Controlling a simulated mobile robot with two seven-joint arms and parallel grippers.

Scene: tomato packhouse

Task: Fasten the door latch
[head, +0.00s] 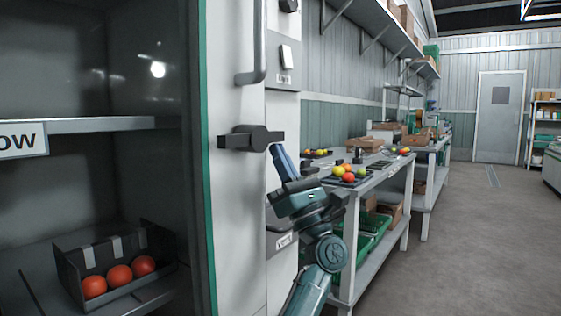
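The door latch (251,138) is a dark lever with a round hub, mounted on the tall white panel (232,60) below a grey pull handle (259,45). Its bar lies about level, with one end near the panel's green edge strip and the other pointing right. Contact is not clear. I cannot tell its finger gap from this angle.
The dark cabinet interior at left has a shelf (95,125) and a box (70,270) of red tomatoes. A workbench (375,180) with produce trays stands right of my arm. A grey floor (460,245) is clear at right.

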